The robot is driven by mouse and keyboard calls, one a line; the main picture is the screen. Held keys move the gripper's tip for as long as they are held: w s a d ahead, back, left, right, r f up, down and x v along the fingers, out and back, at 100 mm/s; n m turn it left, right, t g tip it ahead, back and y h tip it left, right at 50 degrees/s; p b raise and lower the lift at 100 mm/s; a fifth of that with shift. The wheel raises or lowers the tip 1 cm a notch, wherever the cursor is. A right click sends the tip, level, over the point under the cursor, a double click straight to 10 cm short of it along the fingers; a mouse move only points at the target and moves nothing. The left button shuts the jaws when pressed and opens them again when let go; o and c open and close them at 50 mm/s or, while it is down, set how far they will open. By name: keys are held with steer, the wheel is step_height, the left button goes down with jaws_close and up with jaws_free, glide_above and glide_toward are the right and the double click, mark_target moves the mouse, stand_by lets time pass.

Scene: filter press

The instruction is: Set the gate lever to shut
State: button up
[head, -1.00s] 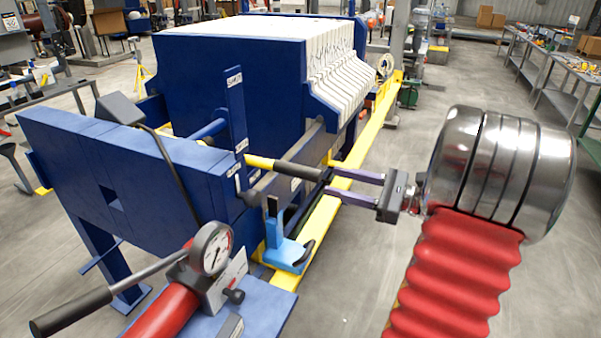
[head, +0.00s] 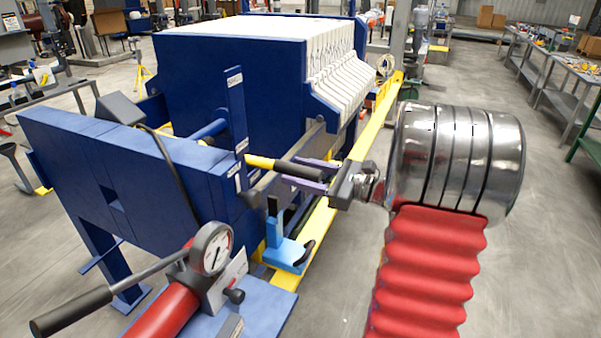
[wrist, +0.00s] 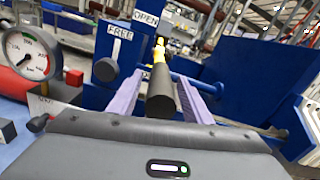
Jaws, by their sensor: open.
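The gate lever is a yellow bar with a dark grip (head: 299,169), sticking out to the right from the blue upright label plate (head: 237,115) of the press. My gripper (head: 291,170) has its two purple fingers on either side of the grip's outer part. The wrist view shows the grip (wrist: 161,85) between the open fingers, its end towards the palm; contact with either finger cannot be told. An OPEN label (wrist: 146,17) and a FREE label (wrist: 119,31) show there. Small labels on the plate in the head view are too small to read.
A pressure gauge (head: 216,249) on a red pump cylinder stands at the front. A light-blue bracket (head: 287,250) is below the lever. A yellow rail (head: 374,130) runs along the press. Open floor lies to the right.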

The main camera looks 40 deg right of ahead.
jaws_close()
stand_by(0.5)
